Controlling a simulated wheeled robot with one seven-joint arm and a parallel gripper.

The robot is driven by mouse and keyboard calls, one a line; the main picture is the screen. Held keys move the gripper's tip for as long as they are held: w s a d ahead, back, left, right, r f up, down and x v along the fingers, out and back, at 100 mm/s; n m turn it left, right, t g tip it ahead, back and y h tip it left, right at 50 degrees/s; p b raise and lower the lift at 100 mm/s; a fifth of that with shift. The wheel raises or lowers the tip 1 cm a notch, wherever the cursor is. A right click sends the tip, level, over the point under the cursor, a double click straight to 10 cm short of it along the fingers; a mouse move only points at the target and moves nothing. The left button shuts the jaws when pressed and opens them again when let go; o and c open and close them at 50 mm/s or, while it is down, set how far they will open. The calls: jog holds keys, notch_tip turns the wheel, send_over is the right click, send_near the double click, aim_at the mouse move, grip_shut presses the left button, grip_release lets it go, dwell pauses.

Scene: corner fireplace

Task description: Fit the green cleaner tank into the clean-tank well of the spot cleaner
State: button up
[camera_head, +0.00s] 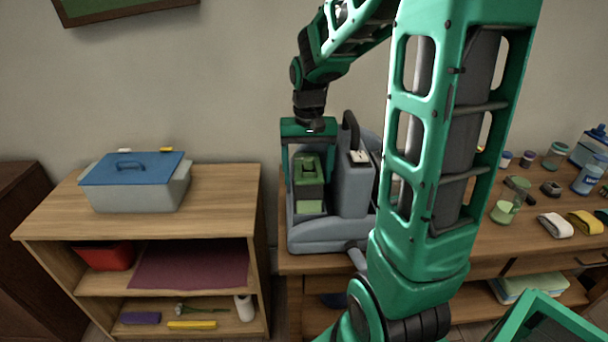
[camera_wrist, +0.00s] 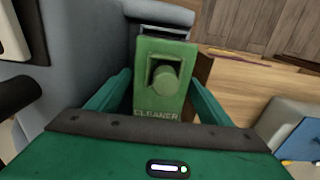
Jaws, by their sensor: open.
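The green cleaner tank (camera_head: 309,181) stands upright at the left front of the grey spot cleaner (camera_head: 352,192), on the wooden bench. It also shows in the wrist view (camera_wrist: 164,88), with the word CLEANER and a round cap on its top. My gripper (camera_head: 305,160) points down over the tank. In the wrist view its two green fingers (camera_wrist: 160,92) are apart, one on each side of the tank. I cannot tell whether they touch it. The well under the tank is mostly hidden, so I cannot tell how deep the tank sits.
A shelf unit (camera_head: 225,187) to the left carries a grey bin with a blue lid (camera_head: 133,180). Jars, a yellow-banded roll (camera_head: 584,222) and a white roll (camera_head: 556,225) lie on the bench to the right. My own arm hides the middle of the bench.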

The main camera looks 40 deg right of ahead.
notch_tip(320, 180, up, 12)
jog(key=shift+f, duration=0.2)
jog(key=shift+s, duration=0.1)
dwell(0.6)
